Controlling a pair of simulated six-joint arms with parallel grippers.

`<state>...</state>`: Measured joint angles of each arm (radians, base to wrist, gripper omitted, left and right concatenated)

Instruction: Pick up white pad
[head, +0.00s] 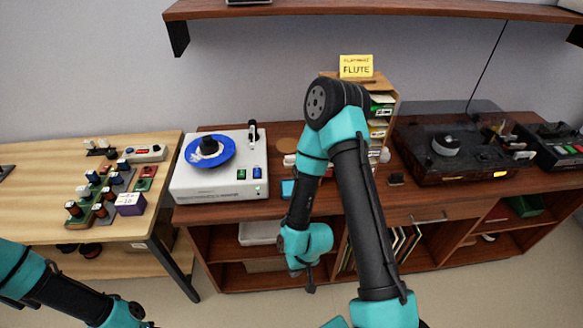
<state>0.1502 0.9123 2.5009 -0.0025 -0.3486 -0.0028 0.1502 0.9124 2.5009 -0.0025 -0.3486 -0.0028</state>
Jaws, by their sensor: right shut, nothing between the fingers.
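I cannot clearly pick out a white pad in the head view. Small pale items (290,159) lie on the brown cabinet behind my right arm, partly hidden by it and too small to name. My right gripper (310,287) hangs in front of the cabinet, below its top, pointing down, shut and empty. My left arm comes in at the bottom left, and its gripper is out of the picture.
A white device with a blue disc (226,147) stands on the cabinet (290,217). A dark turntable (425,172) stands right of my arm. A yellow "FLUTE" sign (356,66) tops a wooden rack. A light wood table (40,158) with several small parts stands left. A shelf (380,8) hangs above.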

